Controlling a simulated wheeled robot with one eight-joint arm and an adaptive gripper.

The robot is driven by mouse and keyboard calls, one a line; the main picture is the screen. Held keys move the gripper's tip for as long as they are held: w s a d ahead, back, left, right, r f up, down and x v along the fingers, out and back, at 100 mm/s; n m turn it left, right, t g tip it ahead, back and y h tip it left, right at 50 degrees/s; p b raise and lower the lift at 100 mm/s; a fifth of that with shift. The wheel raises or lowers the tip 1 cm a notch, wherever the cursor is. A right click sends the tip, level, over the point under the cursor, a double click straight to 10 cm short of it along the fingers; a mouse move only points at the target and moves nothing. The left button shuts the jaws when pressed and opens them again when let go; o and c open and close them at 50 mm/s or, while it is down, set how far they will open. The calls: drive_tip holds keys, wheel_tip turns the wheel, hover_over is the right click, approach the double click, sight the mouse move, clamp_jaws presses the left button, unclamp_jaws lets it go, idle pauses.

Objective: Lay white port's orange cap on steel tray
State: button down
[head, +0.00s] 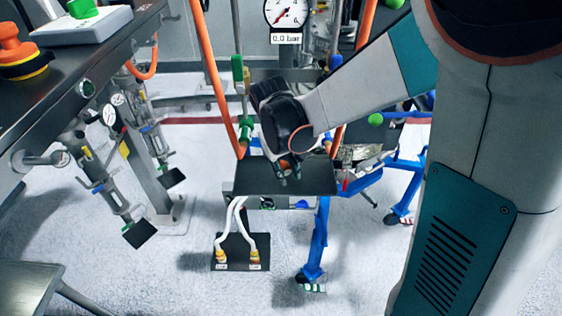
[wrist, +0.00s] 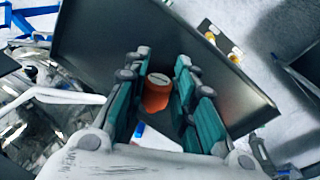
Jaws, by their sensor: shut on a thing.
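My gripper (wrist: 158,95) holds an orange cap with a pale round top (wrist: 158,90) between its teal-sided fingers. In the head view my gripper (head: 285,172) points down over a dark flat panel (head: 315,182), and the cap cannot be made out there. The same panel (wrist: 92,25) lies behind the cap in the wrist view. I cannot tell whether the cap touches it. The white port cannot be singled out. A grey metal surface (head: 28,285) at the lower left may be the steel tray, but I cannot be sure.
Two white hoses (head: 238,215) run down from the panel to a dark floor plate (head: 240,242). Blue legs (head: 318,240) stand at the right, and orange hoses (head: 205,60) hang behind. A dark bench (head: 75,60) fills the upper left.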

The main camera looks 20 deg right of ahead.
drive_tip(key=shift+s+f, duration=0.1)
drive_tip(key=shift+f, duration=0.3)
drive_tip(key=shift+f+b, duration=0.3)
drive_tip(key=shift+s+a+f+b, duration=0.1)
drive_tip(key=shift+s+f+b, duration=0.2)
drive_tip(key=shift+s+b, duration=0.05)
drive_tip(key=c, duration=1.7)
unclamp_jaws()
drive_tip(key=shift+o, duration=0.2)
drive_tip(key=shift+w+f, duration=0.15)
drive_tip(key=shift+w, duration=0.1)
drive_tip(key=shift+d, duration=0.2)
drive_tip(key=shift+a, duration=0.1)
